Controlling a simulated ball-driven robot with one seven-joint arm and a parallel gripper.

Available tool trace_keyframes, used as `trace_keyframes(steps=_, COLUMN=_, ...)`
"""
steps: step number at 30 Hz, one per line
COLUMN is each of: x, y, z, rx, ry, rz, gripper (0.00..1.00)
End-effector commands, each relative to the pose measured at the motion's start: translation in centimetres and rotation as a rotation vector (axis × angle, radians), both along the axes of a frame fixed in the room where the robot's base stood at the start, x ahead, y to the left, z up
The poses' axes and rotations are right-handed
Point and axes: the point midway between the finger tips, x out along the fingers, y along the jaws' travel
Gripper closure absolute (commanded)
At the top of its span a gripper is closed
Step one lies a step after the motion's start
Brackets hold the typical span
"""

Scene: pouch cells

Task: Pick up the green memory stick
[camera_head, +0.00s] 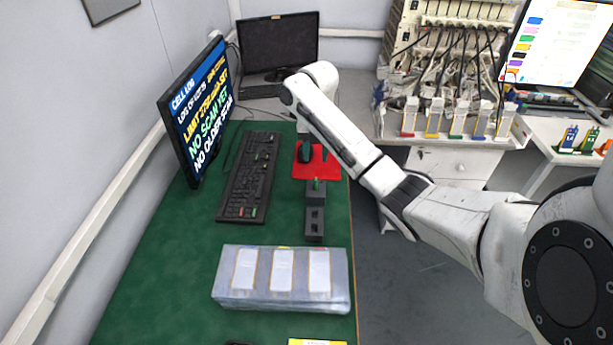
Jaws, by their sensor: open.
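The green memory stick (316,184) is small and stands upright in a dark block at the right side of the green desk, just below the red mat. My gripper (314,154) points down over the red mat, farther back than the stick and apart from it in the picture. Its fingers show only as small dark shapes, apart and with nothing seen between them. My forearm hides part of the hand.
A black mouse (304,152) lies on the red mat (318,173). A slotted dark block (314,226) and a clear-lidded box with pale pouches (282,299) sit nearer. A keyboard (248,178) and monitor (198,108) are left. The desk's right edge is close.

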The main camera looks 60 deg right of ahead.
Motion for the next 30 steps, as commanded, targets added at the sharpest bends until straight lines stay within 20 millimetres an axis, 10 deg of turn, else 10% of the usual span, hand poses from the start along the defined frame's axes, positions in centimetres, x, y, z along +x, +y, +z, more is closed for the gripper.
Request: trace_keyframes(steps=30, x=-0.7, y=-0.5, z=-10.7, rx=0.000, ry=0.003, rz=0.003, gripper=0.60)
